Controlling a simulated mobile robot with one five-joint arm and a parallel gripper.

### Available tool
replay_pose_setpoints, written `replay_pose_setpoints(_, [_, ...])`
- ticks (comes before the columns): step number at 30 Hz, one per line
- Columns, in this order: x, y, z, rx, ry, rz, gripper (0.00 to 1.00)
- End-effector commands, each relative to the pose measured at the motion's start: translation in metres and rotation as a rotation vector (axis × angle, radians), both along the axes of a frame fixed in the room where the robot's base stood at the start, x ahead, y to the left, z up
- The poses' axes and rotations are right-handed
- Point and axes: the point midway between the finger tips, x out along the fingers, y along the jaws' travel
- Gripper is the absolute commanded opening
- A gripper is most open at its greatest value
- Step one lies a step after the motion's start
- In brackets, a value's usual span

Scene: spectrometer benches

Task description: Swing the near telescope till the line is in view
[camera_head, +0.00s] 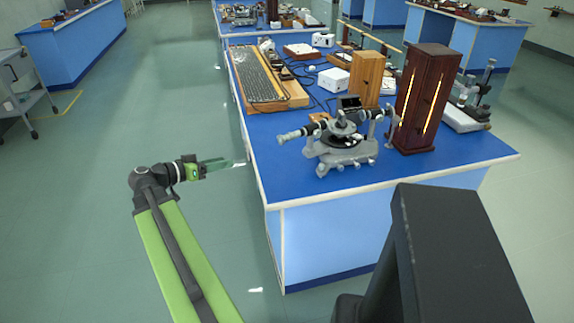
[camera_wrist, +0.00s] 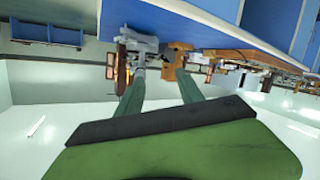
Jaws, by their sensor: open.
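A grey spectrometer (camera_head: 344,152) stands near the front left corner of the blue bench. Its telescope (camera_head: 300,133) points out to the left, over the bench's left part. Another tube (camera_head: 374,115) points right, toward a dark wooden lamp housing (camera_head: 428,98) with glowing slits. My gripper (camera_head: 222,164) is off the bench's left side, left of the telescope and apart from it. It is open and empty. The wrist view is upside down; the two green fingers (camera_wrist: 160,82) are spread, with the spectrometer (camera_wrist: 140,42) beyond them. Whether a line shows in the eyepiece cannot be seen.
The bench (camera_head: 470,150) also holds a lighter wooden box (camera_head: 367,78), a white box (camera_head: 334,80) and a keyboard-like panel (camera_head: 258,75) on a board. The bench's left edge lies between my gripper and the spectrometer.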

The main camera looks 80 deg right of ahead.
Motion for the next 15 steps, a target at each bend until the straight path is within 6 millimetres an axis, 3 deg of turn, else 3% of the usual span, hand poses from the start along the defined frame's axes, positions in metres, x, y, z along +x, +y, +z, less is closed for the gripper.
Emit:
replay_pose_setpoints(1, [-0.030,-0.017,-0.008,-0.103,0.004,-0.063,0.44])
replay_pose_setpoints(4, [-0.065,-0.033,0.009,-0.255,0.014,-0.130,0.44])
replay_pose_setpoints(9, [-0.079,-0.039,0.023,-0.329,0.019,-0.154,0.44])
replay_pose_setpoints(15, [-0.092,-0.050,0.024,-0.326,0.019,-0.154,0.44])
